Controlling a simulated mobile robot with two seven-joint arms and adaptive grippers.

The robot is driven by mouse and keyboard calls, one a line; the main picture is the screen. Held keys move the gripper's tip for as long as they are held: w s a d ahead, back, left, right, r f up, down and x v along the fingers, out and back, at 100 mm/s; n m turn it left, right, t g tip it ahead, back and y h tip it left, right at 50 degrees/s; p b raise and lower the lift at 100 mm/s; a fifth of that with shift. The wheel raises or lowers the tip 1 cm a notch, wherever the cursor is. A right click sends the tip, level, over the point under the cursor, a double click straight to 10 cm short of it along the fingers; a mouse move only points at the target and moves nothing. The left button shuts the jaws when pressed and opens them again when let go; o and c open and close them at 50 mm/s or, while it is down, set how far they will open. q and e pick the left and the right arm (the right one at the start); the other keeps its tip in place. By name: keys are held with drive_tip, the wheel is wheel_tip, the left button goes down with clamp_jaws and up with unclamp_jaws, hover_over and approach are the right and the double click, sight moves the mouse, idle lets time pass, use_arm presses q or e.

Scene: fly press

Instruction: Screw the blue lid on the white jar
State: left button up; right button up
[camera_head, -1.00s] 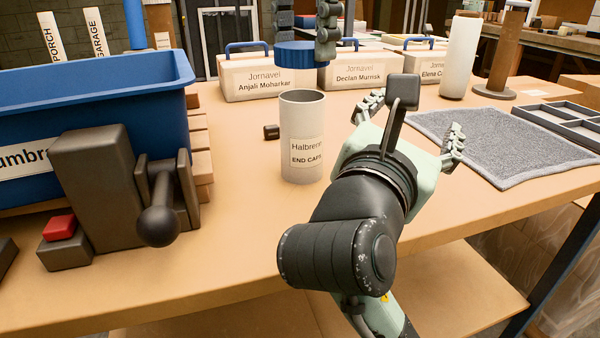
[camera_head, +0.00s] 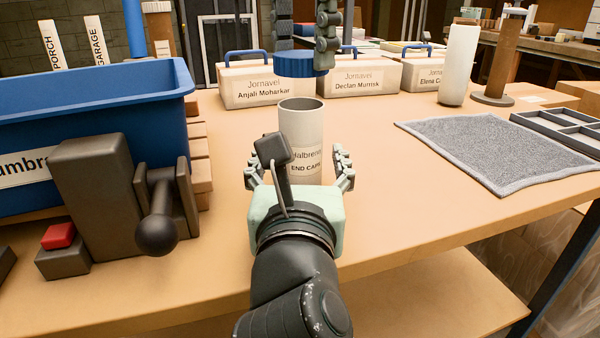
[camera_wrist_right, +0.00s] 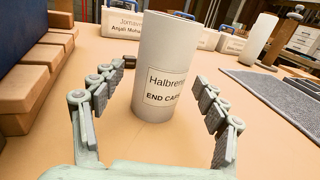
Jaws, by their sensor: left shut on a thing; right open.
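The white jar (camera_head: 302,128), labelled "Halbrenn END CAPS", stands upright and open-topped on the bench; it also shows in the right wrist view (camera_wrist_right: 163,60). The blue lid (camera_head: 296,64) is held above the jar, apart from its rim. My left gripper (camera_head: 304,45) comes down from the top of the head view and is shut on the lid. My right gripper (camera_head: 300,170) is open, low in front of the jar. In the right wrist view its fingers (camera_wrist_right: 155,100) stand left and right of the jar, with gaps on both sides.
A blue bin (camera_head: 90,125) and a dark fly press (camera_head: 110,195) with a ball handle stand at left. Labelled boxes (camera_head: 255,90) line the back. A grey mat (camera_head: 490,145), a divided tray (camera_head: 565,125) and a white cylinder (camera_head: 459,65) are at right. Bench between jar and mat is clear.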

sight(302, 139)
drive_tip(key=w, duration=0.5)
drive_tip(key=shift+w+d, duration=0.1)
drive_tip(key=shift+w, duration=0.25)
drive_tip(key=shift+c, duration=0.3)
drive_tip(key=c, duration=1.4)
use_arm(q)
drive_tip(key=shift+f, duration=0.1)
drive_tip(key=shift+f, duration=1.3)
drive_tip(key=shift+f, duration=1.05)
use_arm(e)
drive_tip(key=shift+c, duration=0.3)
use_arm(q)
drive_tip(key=o, duration=0.8)
drive_tip(key=shift+c, duration=0.2)
